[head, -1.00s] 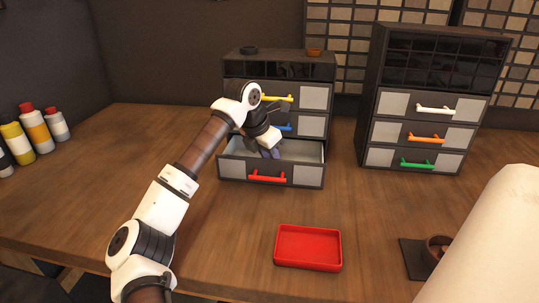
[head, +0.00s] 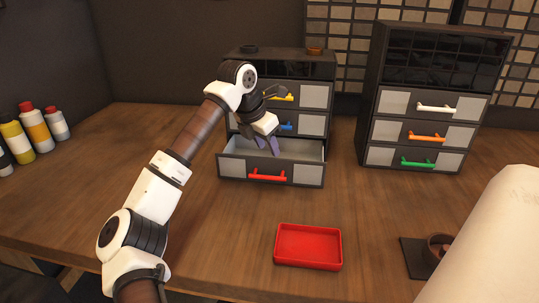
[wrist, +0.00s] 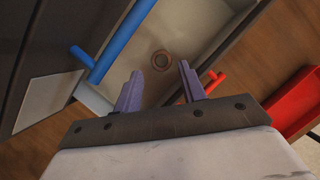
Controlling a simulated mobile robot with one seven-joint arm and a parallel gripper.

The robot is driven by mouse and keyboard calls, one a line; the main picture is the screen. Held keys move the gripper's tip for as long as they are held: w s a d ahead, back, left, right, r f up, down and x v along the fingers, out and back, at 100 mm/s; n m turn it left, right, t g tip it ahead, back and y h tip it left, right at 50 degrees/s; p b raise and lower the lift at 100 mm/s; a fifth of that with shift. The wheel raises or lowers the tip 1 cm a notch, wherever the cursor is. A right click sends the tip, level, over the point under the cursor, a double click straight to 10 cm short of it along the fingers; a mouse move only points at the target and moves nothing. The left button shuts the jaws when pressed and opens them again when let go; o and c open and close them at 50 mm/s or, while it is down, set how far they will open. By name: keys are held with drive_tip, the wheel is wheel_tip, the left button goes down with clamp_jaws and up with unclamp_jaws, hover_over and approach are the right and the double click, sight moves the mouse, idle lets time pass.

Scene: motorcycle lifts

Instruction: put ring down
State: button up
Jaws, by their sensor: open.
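The ring (wrist: 161,60) is a small brown ring lying on the pale floor of the open bottom drawer (head: 228,165), the one with the red handle (head: 267,177). My gripper (head: 269,148) is above that drawer with its purple fingers pointing down. In the wrist view the fingers (wrist: 161,72) are apart, with nothing between them, and the ring shows just beyond the fingertips. In the head view the ring cannot be made out.
Closed drawers with blue (head: 286,127) and yellow (head: 283,98) handles sit above the open one. A second drawer cabinet (head: 371,100) stands to the right. A red tray (head: 308,247) lies in front. Bottles (head: 37,131) stand at the left. The tabletop between is clear.

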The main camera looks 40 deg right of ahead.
drive_tip(key=b+v, duration=0.1)
drive_tip(key=v, duration=0.7)
drive_tip(key=shift+r, duration=0.3)
drive_tip(key=shift+a, duration=0.15)
drive_tip(key=shift+c, duration=0.3)
